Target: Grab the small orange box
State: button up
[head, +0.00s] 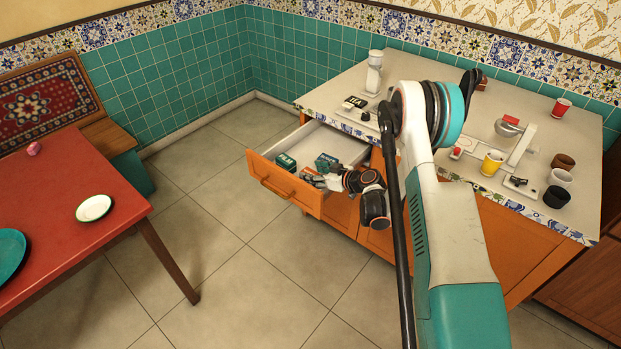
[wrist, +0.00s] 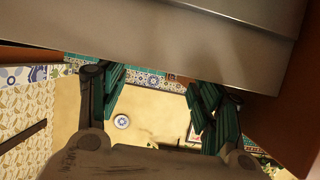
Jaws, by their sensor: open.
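The orange-fronted drawer (head: 290,189) stands pulled out of the counter. Inside it are a dark green box (head: 285,161) at the left and another green box (head: 327,161) further right. I cannot clearly make out a small orange box; a little orange shows beside my gripper, too small to identify. My gripper (head: 312,179) is over the front right part of the drawer, near the right green box. In the wrist view its green-padded fingers (wrist: 160,100) are apart, with nothing seen between them. My arm hides part of the counter.
The counter (head: 340,88) holds a white grinder-like item (head: 374,73), a yellow cup (head: 492,163), a red can (head: 561,107) and several dark cups. A red table (head: 120,183) with a white bowl (head: 93,208) stands left. The floor between is clear.

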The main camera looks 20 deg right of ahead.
aim_at(304, 170)
jog(key=b+x, duration=0.1)
jog(key=x, duration=0.2)
jog(key=b+x, duration=0.1)
jog(key=x, duration=0.2)
jog(key=shift+w+d+f+b, duration=0.25)
jog(key=shift+w+b, duration=0.05)
jog(key=shift+b, duration=0.1)
jog(key=shift+r, duration=0.1)
jog(key=c, duration=1.2)
